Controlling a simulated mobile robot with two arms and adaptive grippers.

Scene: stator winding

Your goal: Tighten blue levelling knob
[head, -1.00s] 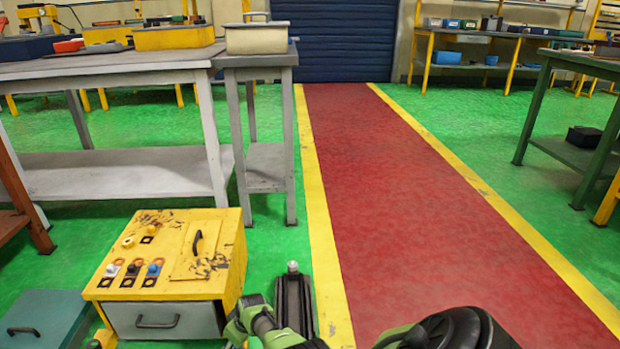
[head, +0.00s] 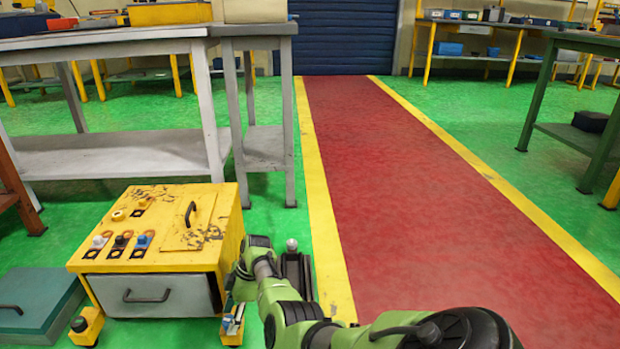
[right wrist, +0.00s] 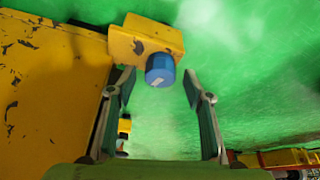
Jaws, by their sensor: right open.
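The blue levelling knob (right wrist: 160,68) sits on a small yellow bracket (right wrist: 145,42) that juts from the yellow cabinet's side in the right wrist view. My right gripper (right wrist: 158,82) is open, with one finger on each side of the knob's line. The fingers appear apart from the knob, and nothing is between them but the knob ahead. In the head view, the yellow cabinet (head: 215,240) stands on the floor at lower left, and my right arm reaches along its right side. My left gripper is out of view.
The cabinet has a grey drawer (head: 165,294) and several small knobs on top. A teal box (head: 35,300) stands left of it. A dark post (head: 292,270) with a silver top stands right of it. A grey table (head: 110,40) is behind. The red walkway (head: 430,220) is clear.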

